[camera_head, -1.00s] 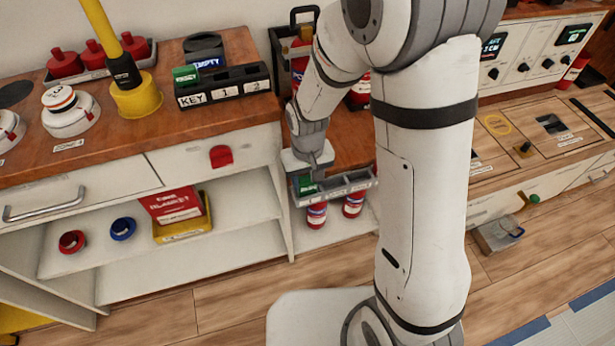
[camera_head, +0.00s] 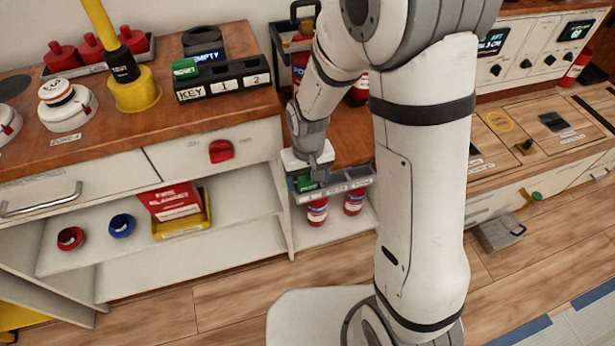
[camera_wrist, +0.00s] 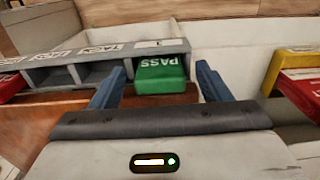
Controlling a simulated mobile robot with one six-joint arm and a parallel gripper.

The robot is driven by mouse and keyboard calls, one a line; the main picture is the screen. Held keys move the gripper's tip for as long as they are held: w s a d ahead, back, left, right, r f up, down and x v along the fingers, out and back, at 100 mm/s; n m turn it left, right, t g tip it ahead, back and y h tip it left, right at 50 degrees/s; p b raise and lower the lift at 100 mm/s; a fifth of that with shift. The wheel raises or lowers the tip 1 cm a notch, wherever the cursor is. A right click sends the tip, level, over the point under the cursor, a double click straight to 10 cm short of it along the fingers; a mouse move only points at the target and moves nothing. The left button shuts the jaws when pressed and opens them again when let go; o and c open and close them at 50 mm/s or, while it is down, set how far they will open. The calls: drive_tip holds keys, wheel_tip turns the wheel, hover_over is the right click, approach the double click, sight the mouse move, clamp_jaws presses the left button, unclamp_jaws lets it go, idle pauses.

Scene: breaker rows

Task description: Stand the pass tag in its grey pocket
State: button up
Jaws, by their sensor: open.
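The green pass tag (camera_wrist: 160,72) is at the end pocket of the grey rack (camera_wrist: 62,75) in the wrist view, its lettered side facing me. Its lower part is hidden, so I cannot tell how deep it sits. My gripper (camera_wrist: 158,82) is open, with one blue finger on each side of the tag and visible gaps between. In the head view the tag (camera_head: 305,184) shows as a small green patch at the left end of the rack (camera_head: 347,186), just under my gripper (camera_head: 308,176).
Red extinguishers (camera_head: 353,202) stand under the rack. To the left are a fire blanket pack (camera_head: 175,205) in a yellow holder and a red knob (camera_head: 220,151). A black key rack (camera_head: 222,82) is on the worktop. A red object (camera_wrist: 302,95) lies right in the wrist view.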

drive_tip(key=shift+r, duration=0.1)
wheel_tip(320, 180, up, 8)
drive_tip(key=shift+f+p, duration=0.15)
drive_tip(key=shift+p, duration=0.95)
drive_tip(key=shift+s, duration=0.1)
